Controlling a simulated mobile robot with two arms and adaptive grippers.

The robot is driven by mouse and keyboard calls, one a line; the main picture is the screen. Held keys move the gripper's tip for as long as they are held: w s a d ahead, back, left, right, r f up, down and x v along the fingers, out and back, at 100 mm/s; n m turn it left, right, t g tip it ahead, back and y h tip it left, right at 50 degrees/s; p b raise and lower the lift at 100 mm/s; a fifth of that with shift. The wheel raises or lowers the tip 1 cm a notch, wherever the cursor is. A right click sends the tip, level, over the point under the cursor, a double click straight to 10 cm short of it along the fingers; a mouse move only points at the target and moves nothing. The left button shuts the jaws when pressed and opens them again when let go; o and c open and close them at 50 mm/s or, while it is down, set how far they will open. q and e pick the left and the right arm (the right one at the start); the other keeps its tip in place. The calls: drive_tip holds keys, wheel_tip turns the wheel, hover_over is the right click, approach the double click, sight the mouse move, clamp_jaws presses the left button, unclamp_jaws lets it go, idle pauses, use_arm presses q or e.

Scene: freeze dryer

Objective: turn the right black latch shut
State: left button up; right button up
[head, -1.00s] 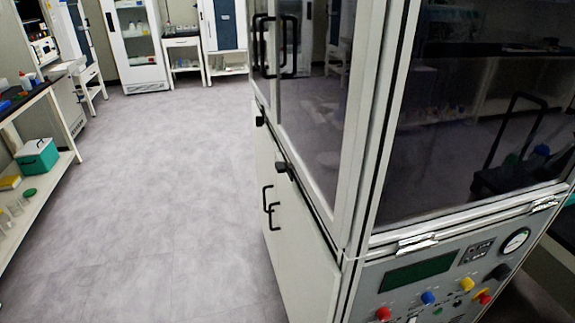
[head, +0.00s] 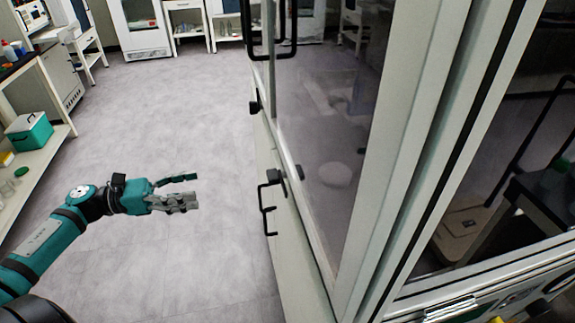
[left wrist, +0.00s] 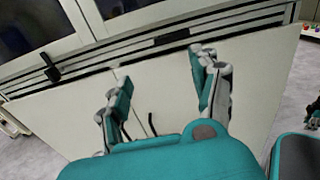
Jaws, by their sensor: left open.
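The right black latch (head: 275,176) is the nearer of two on the side ledge of the freeze dryer (head: 300,250), below the glass door. In the left wrist view it appears as a dark bar (left wrist: 172,37) along the ledge, just beyond my fingertips. The left black latch (head: 254,107) is farther back; in the wrist view it (left wrist: 50,68) sticks out at an angle. My left gripper (head: 190,190) is open and empty, left of the right latch and apart from it. It also shows in the wrist view (left wrist: 160,66). My right gripper is not in view.
Black handles (head: 267,210) stick out from the lower cabinet doors. Larger black handles (head: 285,30) are on the glass doors above. A shelf with a green box (head: 28,133) stands at the left. The floor (head: 190,255) between is clear.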

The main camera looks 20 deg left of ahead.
sight(281, 182)
use_arm(q)
drive_tip(key=p+x, duration=0.3)
drive_tip(key=x, duration=1.4)
drive_tip(key=shift+s+d+r+p, duration=0.25)
drive_tip(key=shift+s+d+p, duration=0.05)
drive_tip(key=c, duration=1.2)
drive_tip(key=shift+o, duration=0.2)
